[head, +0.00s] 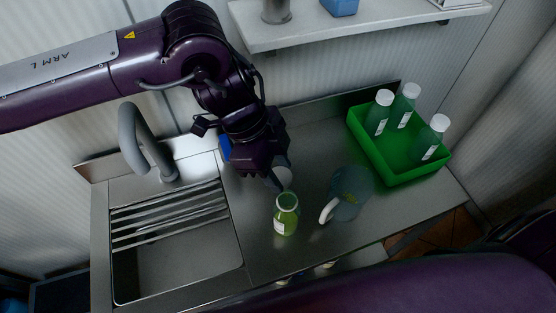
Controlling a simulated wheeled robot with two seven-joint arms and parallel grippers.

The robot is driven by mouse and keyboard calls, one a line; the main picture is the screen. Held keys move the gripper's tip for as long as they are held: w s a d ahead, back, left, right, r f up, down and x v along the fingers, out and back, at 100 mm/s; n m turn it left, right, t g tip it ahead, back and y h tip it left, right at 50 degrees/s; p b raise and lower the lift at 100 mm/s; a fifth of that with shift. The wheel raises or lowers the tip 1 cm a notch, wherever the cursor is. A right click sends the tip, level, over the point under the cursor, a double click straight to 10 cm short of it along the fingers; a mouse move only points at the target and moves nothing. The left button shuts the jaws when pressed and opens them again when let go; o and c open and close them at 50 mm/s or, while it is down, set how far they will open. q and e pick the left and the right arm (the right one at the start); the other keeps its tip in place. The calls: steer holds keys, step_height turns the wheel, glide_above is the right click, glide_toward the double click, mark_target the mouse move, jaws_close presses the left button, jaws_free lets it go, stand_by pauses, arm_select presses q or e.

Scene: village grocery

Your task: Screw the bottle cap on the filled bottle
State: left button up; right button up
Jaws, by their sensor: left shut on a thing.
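The filled bottle (287,222) stands upright on the steel counter, with green contents, a white label and no cap on its neck. My left gripper (277,183) points down just above and behind the bottle's neck. It is shut on a small whitish round thing (285,175), which looks like the bottle cap, partly hidden by the fingers. The cap appears apart from the neck; the exact gap is hard to tell. My right gripper is not in view; only part of my right arm shows at the lower right.
A grey-green jug (352,190) with a pale handle is close right of the bottle. A green crate (395,175) with several white-capped bottles is at the back right. A sink (175,265) with a rack and tap (135,140) lies left. A shelf (360,24) hangs above.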

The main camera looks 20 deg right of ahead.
arm_select(q)
steer(key=s+a+b, duration=0.1)
steer(key=s+a, duration=0.1)
steer(key=s, duration=0.4)
steer(key=s+a+b, duration=0.2)
steer(key=s, duration=0.5)
steer(key=shift+a, duration=0.3)
